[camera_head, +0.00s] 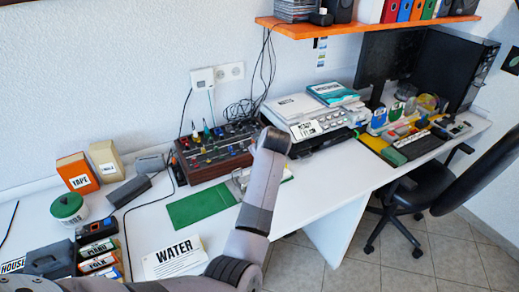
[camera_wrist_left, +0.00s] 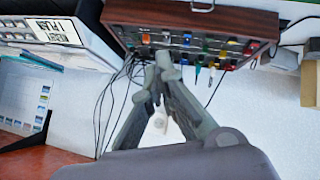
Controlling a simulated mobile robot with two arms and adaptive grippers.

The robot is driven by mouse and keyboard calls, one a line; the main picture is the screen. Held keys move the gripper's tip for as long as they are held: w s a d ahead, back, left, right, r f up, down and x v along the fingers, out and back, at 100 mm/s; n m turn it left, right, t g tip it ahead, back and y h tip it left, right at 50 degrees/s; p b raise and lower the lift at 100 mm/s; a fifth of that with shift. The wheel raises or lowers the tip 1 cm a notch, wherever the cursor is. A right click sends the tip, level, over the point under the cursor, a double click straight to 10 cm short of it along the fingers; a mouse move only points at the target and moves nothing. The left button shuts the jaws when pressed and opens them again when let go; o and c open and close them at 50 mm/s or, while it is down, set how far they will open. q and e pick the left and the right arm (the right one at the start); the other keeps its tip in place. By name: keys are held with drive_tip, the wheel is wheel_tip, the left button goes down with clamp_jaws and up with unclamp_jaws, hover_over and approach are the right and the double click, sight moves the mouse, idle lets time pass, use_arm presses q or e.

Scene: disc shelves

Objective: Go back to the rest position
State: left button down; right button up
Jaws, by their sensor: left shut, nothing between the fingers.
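My left arm rises from the bottom of the head view, and its grey end is in front of the mixer's right part. The fingers are hidden there. In the left wrist view my left gripper (camera_wrist_left: 158,68) is shut and empty, its fingertips together. They appear in front of the knobbed mixer (camera_wrist_left: 190,35); I cannot tell whether they touch it. The mixer also shows in the head view (camera_head: 205,155). My right gripper is in neither view.
The white desk (camera_head: 325,185) holds a printer-like device (camera_head: 305,115), a green mat (camera_head: 200,206), a WATER box (camera_head: 175,260), and a TAPE box (camera_head: 77,173). Cables hang by the wall. An orange shelf (camera_head: 340,28) is above; a black chair (camera_head: 470,180) stands right.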

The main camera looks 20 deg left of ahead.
use_arm(q)
drive_tip(key=s+f+m+g+h, duration=0.1)
drive_tip(key=s+f+m, duration=0.2)
drive_tip(key=s+f, duration=0.55)
drive_tip(key=s+f+m+g+h, duration=0.1)
drive_tip(key=s+f+m, duration=0.3)
drive_tip(key=s, duration=0.9)
drive_tip(key=s+d+m+g+h, duration=0.15)
drive_tip(key=s+d+m, duration=0.3)
drive_tip(key=s, duration=0.65)
drive_tip(key=s+d+m+g+h, duration=0.1)
drive_tip(key=s+d+m+h, duration=0.3)
drive_tip(key=s, duration=0.7)
wheel_tip(320, 180, down, 28)
drive_tip(key=s+y, duration=0.2)
drive_tip(key=s+a+f+g, duration=0.2)
drive_tip(key=s+f, duration=1.2)
drive_tip(key=s, duration=0.2)
drive_tip(key=shift+f, duration=0.4)
